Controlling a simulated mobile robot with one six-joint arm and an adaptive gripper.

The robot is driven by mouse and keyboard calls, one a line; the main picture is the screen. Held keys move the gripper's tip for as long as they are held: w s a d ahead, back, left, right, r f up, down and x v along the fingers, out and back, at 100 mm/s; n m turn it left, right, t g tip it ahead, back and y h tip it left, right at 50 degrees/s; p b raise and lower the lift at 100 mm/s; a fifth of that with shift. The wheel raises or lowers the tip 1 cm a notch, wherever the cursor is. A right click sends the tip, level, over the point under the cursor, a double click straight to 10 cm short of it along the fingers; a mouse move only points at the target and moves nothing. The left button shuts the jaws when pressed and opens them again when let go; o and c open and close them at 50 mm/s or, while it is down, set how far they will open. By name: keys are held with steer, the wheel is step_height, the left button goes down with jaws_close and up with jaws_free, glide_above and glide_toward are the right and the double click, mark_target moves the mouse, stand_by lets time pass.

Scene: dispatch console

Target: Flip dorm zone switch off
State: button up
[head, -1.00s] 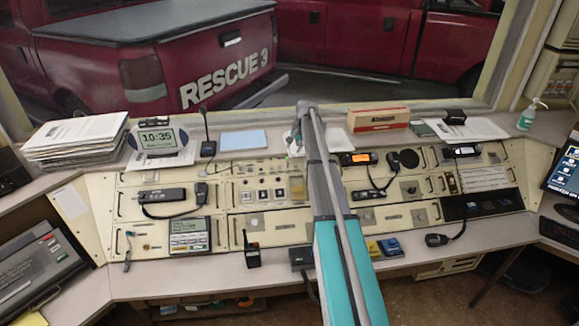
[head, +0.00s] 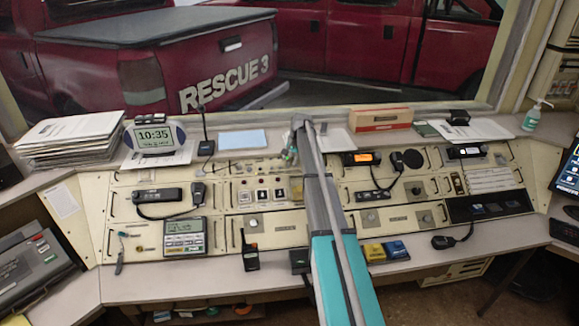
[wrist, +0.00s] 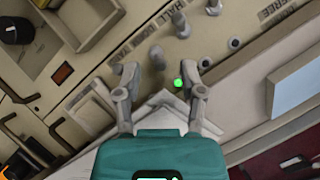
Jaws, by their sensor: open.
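A row of small grey zone switches (wrist: 156,56) stands on the cream panel in the wrist view. A small green light (wrist: 178,82) glows near the row. My gripper (wrist: 160,92) is open and empty, its two fingers spread around the near end of the row, with nothing held between them. In the head view my gripper (head: 290,152) is at the back edge of the console, right of the switch row (head: 240,168), and my arm hides part of the panel.
A clock (head: 153,137), a desk microphone (head: 205,140) and a blue pad (head: 242,140) stand on the ledge behind the panel. A cardboard box (head: 380,119) is right of my arm. Handheld radios and corded microphones lie on the console. A window is behind.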

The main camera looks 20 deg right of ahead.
steer(key=shift+b+x, duration=0.55)
steer(key=shift+x, duration=0.25)
